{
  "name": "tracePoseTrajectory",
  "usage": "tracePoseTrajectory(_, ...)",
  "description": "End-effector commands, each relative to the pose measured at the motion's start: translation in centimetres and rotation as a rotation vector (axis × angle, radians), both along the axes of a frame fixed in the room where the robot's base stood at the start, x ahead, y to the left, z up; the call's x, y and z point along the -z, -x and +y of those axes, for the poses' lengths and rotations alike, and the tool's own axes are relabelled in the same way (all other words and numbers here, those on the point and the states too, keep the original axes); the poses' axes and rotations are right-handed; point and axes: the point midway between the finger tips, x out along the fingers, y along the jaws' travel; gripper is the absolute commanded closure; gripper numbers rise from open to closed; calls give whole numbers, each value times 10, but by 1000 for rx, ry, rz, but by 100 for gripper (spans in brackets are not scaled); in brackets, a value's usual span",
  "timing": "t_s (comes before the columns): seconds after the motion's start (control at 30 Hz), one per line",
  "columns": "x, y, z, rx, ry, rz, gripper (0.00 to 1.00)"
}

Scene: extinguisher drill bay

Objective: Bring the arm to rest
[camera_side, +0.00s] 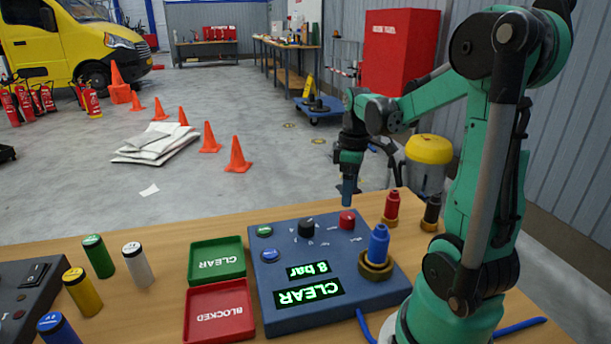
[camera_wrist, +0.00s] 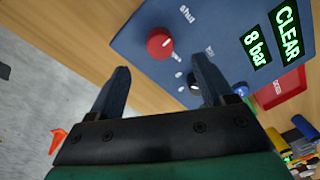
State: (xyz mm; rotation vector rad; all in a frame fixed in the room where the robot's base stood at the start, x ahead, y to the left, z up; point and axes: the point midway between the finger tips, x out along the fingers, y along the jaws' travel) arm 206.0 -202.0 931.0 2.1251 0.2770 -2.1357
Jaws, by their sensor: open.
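My gripper (camera_side: 348,190) points down above the back right part of the blue test panel (camera_side: 262,300), near the red knob (camera_side: 347,220). In the wrist view its two fingers (camera_wrist: 160,80) are apart, with nothing between them. The red knob (camera_wrist: 160,43) shows beyond the fingertips, near a label reading "shut". The panel's displays read "8 bar" (camera_side: 307,270) and "CLEAR" (camera_side: 309,292). A blue nozzle-like piece (camera_side: 378,244) stands upright in a brass ring at the panel's right side. A black knob (camera_side: 306,229) sits left of the red one.
A green CLEAR tray (camera_side: 217,242) and red BLOCKED tray (camera_side: 246,332) lie left of the panel, both looking empty. Green (camera_side: 98,256), white (camera_side: 137,265), yellow (camera_side: 82,292) and blue (camera_side: 56,329) cylinders stand further left. Red (camera_side: 391,207) and black (camera_side: 431,213) pieces stand at back right.

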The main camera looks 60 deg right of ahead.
Motion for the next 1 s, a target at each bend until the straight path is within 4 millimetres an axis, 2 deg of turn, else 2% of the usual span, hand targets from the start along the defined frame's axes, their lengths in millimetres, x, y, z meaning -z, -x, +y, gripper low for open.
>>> tracePoseTrajectory(0.13,-2,-4,6,0,14,-12,26)
tracePoseTrajectory(0.23,-8,-16,27,16,55,-57,26)
tracePoseTrajectory(0.47,-25,-47,116,104,128,-328,26)
tracePoseTrajectory(0.6,-30,-51,164,160,77,-494,26)
tracePoseTrajectory(0.7,-32,-51,187,189,27,-571,26)
tracePoseTrajectory(0.83,-33,-50,200,213,-14,-618,26)
tracePoseTrajectory(1.0,-33,-51,202,221,-22,-626,26)
